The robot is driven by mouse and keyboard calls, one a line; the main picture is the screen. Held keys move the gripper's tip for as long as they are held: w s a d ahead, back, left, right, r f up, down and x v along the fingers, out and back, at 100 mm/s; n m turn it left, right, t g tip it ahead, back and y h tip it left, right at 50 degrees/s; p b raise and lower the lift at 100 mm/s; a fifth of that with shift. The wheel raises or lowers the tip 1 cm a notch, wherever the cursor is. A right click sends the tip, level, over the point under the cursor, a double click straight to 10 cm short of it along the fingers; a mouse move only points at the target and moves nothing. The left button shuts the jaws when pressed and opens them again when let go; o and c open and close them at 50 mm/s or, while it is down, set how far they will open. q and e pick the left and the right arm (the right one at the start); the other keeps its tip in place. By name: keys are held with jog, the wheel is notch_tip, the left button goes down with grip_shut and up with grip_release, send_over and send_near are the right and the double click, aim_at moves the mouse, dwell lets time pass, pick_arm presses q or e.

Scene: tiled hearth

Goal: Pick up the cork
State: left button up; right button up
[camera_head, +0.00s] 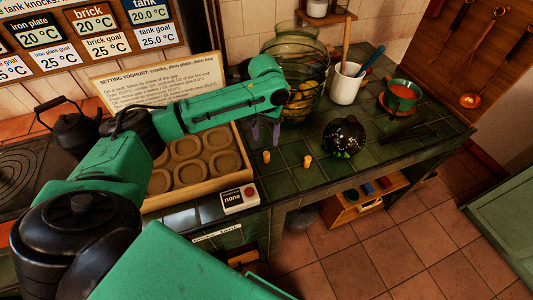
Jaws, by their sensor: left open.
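Two small yellow-tan pieces that look like corks stand on the green tiled counter (285,190): one cork (266,156) on the left and another cork (307,162) a little to its right. I cannot tell which one is meant. My left gripper (265,135) hangs with its fingers apart above and just behind the left cork. It is empty and points down. My right gripper is not in view.
A dark round pot (344,137) stands right of the corks. A large glass jar (310,85) is behind my gripper. A wooden tray (203,165) with round hollows lies left. A small box with a red button (240,199) sits at the front edge.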

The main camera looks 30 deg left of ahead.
aim_at(266, 153)
pick_arm(q)
jog(key=f, duration=0.3)
jog(key=shift+w+a, duration=0.15)
jog(key=shift+w, duration=0.1)
notch_tip(266, 153, down, 4)
jog(key=shift+f+p, duration=0.25)
jog(key=shift+p, duration=0.6)
jog(key=shift+s+d+f, duration=0.15)
jog(key=shift+d+f, duration=0.05)
jog(key=shift+f, duration=0.05)
grip_shut()
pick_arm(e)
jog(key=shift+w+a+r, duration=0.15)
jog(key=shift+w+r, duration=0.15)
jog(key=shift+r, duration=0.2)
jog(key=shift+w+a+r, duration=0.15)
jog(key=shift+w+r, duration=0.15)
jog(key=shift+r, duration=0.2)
